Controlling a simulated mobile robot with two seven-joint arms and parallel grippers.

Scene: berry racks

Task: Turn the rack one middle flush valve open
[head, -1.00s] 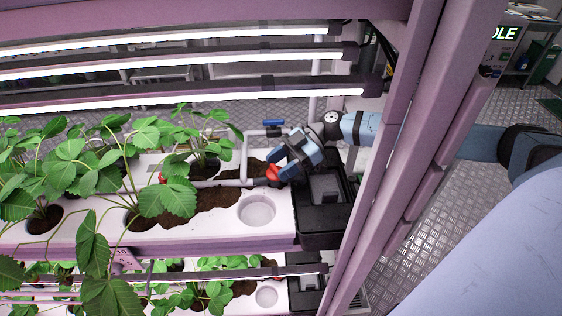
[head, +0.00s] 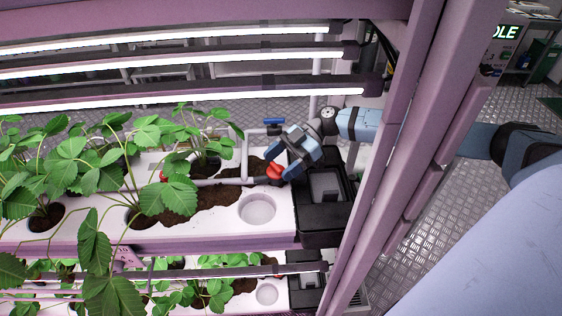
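The rack (head: 200,239) holds a white planter tray with a pipe (head: 225,181) running over its soil. A red valve handle (head: 275,172) sits at the pipe's right end, by the black box. My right gripper (head: 281,166) comes in from the right between the rack's posts. Its fingers are apart, and the red handle lies at or between their tips; whether they touch it I cannot tell. A blue valve handle (head: 274,122) stands on a thin pipe behind the gripper. My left gripper does not show.
A black box (head: 323,212) stands at the tray's right end, just below the gripper. Pink rack posts (head: 390,160) cross in front of my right arm. Leafy plants (head: 90,165) fill the left, and light bars (head: 180,98) hang above.

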